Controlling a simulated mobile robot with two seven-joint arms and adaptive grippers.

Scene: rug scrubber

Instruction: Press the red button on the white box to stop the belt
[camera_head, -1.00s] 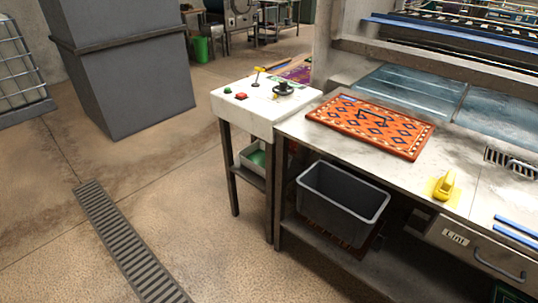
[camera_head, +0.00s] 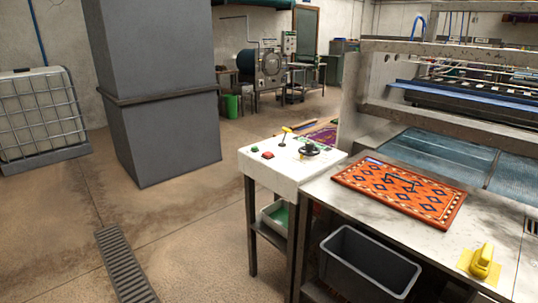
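The white box (camera_head: 272,168) is the top of a dark-legged stand at the left end of a steel bench. The red button (camera_head: 267,155) is on its top face, near the left front. A green button (camera_head: 254,149) sits just left of it and farther back. A lever with a yellow knob (camera_head: 285,130) and a dark handwheel (camera_head: 309,150) are also on top. The belt (camera_head: 437,156) appears to be the wet bluish surface behind the bench; I cannot tell whether it moves. Neither of my grippers is in view.
An orange patterned rug (camera_head: 400,191) lies on the bench (camera_head: 335,205), with a yellow tool (camera_head: 482,262) at right. A grey bin (camera_head: 368,262) is below. A grey column (camera_head: 160,100) and a caged tank (camera_head: 40,118) stand at left. Floor before the box is open, with a drain grate (camera_head: 125,265).

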